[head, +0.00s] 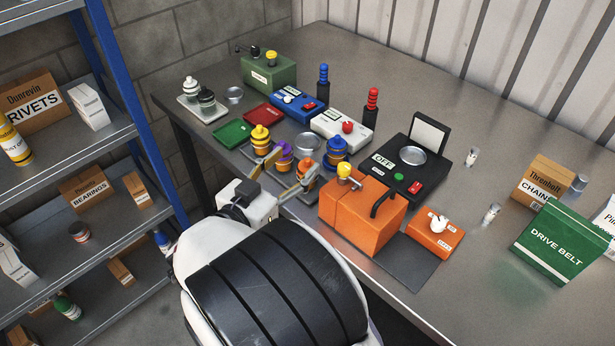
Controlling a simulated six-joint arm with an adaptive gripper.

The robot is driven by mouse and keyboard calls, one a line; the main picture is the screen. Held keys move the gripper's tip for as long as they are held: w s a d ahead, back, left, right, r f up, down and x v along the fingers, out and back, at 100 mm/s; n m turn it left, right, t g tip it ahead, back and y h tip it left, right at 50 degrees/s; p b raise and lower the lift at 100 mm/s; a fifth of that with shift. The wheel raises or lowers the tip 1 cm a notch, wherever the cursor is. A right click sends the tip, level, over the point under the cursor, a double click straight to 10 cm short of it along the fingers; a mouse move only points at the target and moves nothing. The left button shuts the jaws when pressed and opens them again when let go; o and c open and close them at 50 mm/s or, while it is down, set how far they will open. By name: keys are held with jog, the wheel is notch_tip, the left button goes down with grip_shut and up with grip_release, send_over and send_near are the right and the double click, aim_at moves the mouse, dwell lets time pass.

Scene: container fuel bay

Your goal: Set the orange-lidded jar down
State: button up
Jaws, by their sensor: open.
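The orange-lidded jar (304,166) stands upright among similar banded jars near the table's left front edge. Its lower part is partly hidden by my gripper's right finger. My gripper (296,167) is open, one finger beside a purple-lidded jar (281,152) and the other by the orange-lidded jar. The orange-lidded jar looks to be at or between the fingertips; I cannot tell whether a finger touches it. Its base is hidden, so its contact with the surface below is unclear.
A yellow-lidded jar (260,138) and a blue-lidded jar (337,150) stand close by. An orange box (350,218) with a yellow knob is just to the right. Green (231,134) and red (263,113) trays lie behind.

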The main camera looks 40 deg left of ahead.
jog(key=g, duration=0.1)
jog(key=g+h, duration=0.1)
send_near(305, 167)
jog(key=shift+x, duration=1.5)
jog(key=shift+w, duration=0.15)
jog(key=shift+x, duration=1.2)
jog(key=shift+x, duration=2.6)
